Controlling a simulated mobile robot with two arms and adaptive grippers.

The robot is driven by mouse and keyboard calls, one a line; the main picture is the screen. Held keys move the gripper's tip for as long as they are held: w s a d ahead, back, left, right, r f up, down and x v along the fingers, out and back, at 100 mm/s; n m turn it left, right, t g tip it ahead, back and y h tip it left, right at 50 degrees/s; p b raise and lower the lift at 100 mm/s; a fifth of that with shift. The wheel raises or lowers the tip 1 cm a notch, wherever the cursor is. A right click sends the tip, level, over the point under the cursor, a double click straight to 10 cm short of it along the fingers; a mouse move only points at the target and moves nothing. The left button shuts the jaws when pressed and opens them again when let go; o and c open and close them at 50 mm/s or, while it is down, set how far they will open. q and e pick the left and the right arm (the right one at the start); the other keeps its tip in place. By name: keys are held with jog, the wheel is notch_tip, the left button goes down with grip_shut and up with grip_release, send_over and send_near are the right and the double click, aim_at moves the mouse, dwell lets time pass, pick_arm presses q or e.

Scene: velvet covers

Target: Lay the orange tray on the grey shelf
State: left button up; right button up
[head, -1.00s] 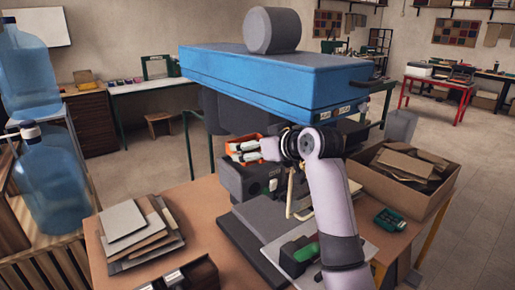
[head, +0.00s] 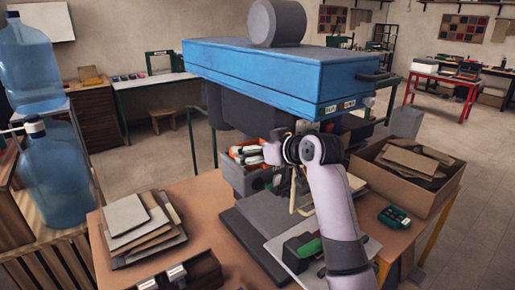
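In the head view a patch of orange with white pieces (head: 246,154) shows below the blue cover, just left of my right gripper (head: 270,153). It may be the orange tray, but most of its outline is hidden. The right gripper is beside it, under the cover's front edge. Its fingertips are small and partly lost against the pieces, so its opening and any hold are unclear. I cannot clearly make out a grey shelf. My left gripper is not in view.
A large blue cover (head: 285,80) overhangs the work area. A carton of cardboard (head: 395,195) stands right, stacked sheets (head: 135,240) lie left. A green-and-black box (head: 394,217) is near the right edge. Blue water bottles (head: 55,180) stand far left.

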jog(key=shift+d+f, duration=0.1)
jog(key=shift+f, duration=0.55)
jog(key=r+v, duration=0.1)
jog(key=v, duration=1.1)
